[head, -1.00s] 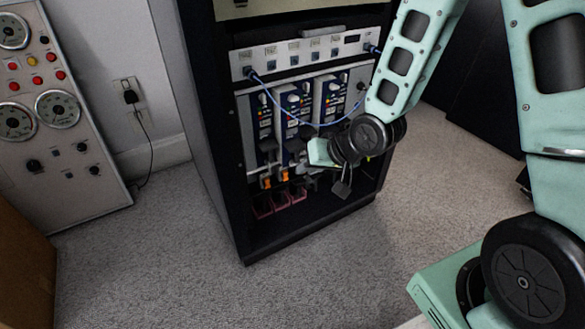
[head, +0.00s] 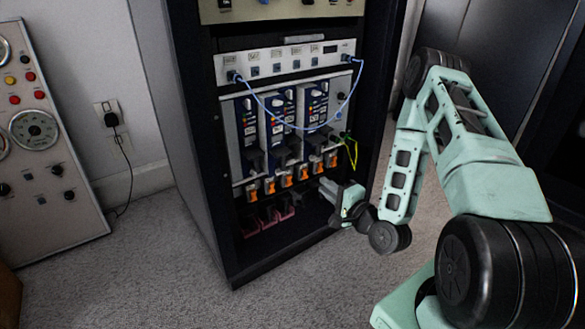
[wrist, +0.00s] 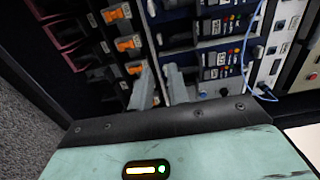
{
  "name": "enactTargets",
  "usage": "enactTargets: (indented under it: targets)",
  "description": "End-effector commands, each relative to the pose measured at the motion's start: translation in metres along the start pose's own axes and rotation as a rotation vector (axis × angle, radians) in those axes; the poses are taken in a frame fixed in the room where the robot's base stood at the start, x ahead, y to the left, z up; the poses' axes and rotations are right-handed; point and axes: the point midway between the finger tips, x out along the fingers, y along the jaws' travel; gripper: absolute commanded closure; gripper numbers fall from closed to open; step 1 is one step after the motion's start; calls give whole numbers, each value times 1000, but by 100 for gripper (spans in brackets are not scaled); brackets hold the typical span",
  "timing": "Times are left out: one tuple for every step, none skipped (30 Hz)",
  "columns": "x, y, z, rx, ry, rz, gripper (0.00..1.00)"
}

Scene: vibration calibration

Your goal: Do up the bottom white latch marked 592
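A row of several white latches with orange levers (head: 287,181) runs along the bottom of the rack's module bay. Several of them also show in the wrist view (wrist: 128,43). I cannot read any label, so I cannot tell which latch is marked 592. My gripper (head: 326,188) is at the rack's lower right front, just below the right end of the latch row. In the wrist view my gripper's two grey fingers (wrist: 160,84) stand apart with nothing visible between them. They point at the rack near the latches. Whether a finger touches a latch is unclear.
Blue modules (head: 280,125) sit above the latches. A blue cable (head: 290,122) loops across them, and a yellow-green cable (head: 352,152) hangs at the right. Pink bins (head: 268,216) lie below. A gauge panel (head: 40,150) stands left. Carpet in front is clear.

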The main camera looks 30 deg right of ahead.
Motion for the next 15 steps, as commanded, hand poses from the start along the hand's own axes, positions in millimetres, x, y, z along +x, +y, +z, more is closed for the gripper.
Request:
enactTargets:
  targets:
    - [11,2,1,-3,-3,-6,83]
    - [17,2,1,-5,-4,-6,83]
    - [26,3,1,-5,-3,-5,83]
    - [32,2,1,-5,-4,-6,83]
    - [39,2,1,-4,-3,-6,83]
    - [47,3,1,-5,-4,-5,83]
    - [53,3,1,-6,-3,-5,83]
    - [59,3,1,-5,-4,-5,83]
    - [68,2,1,-4,-3,-5,83]
    - [74,3,1,-6,-4,-6,83]
    - [80,4,1,-5,-4,-4,83]
    - [89,3,1,-5,-3,-5,83]
    - [95,3,1,-5,-3,-5,83]
    - [101,3,1,-4,-3,-4,83]
    - [108,4,1,-4,-4,-4,83]
